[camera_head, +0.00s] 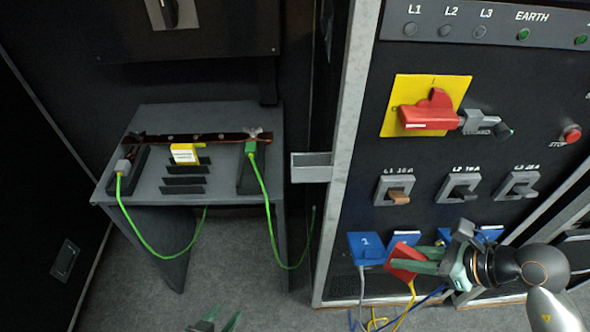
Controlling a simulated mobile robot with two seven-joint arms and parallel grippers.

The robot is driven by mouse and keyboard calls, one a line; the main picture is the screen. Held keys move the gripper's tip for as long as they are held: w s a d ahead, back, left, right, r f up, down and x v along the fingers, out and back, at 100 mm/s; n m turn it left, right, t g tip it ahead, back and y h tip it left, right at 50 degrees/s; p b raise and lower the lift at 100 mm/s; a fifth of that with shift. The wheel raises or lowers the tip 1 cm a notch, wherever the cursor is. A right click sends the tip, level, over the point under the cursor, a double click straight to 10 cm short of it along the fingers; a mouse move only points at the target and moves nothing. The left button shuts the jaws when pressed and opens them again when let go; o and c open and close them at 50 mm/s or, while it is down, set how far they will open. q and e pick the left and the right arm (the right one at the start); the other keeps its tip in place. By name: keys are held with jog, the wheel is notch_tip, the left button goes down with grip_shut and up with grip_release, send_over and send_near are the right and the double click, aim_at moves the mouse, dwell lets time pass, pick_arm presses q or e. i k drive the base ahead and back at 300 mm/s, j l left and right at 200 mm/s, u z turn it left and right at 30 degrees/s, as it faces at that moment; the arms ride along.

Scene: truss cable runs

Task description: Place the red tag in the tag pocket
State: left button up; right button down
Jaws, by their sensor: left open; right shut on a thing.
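A red piece (405,257), which looks like the red tag, is between the fingers of my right gripper (412,259). The gripper is shut on it in front of the lower cabinet face, beside a blue plug marked 1 (366,248). A yellow cable hangs just below the red piece; I cannot tell if it is attached. A small grey open-topped holder (311,167), which looks like the tag pocket, sticks out at the cabinet's left edge. It is left of and above my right gripper. My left gripper (216,325) is open at the bottom edge, mostly out of view.
The cabinet carries a red rotary handle on a yellow plate (455,93) and a row of grey breakers (458,187). Cables hang below the blue plugs. A grey table (150,125) at left holds a yellow block (184,154) and green cables. Floor between is mostly clear.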

aim_at(313, 175)
jog(key=j, duration=1.4)
jog(key=i, duration=0.1)
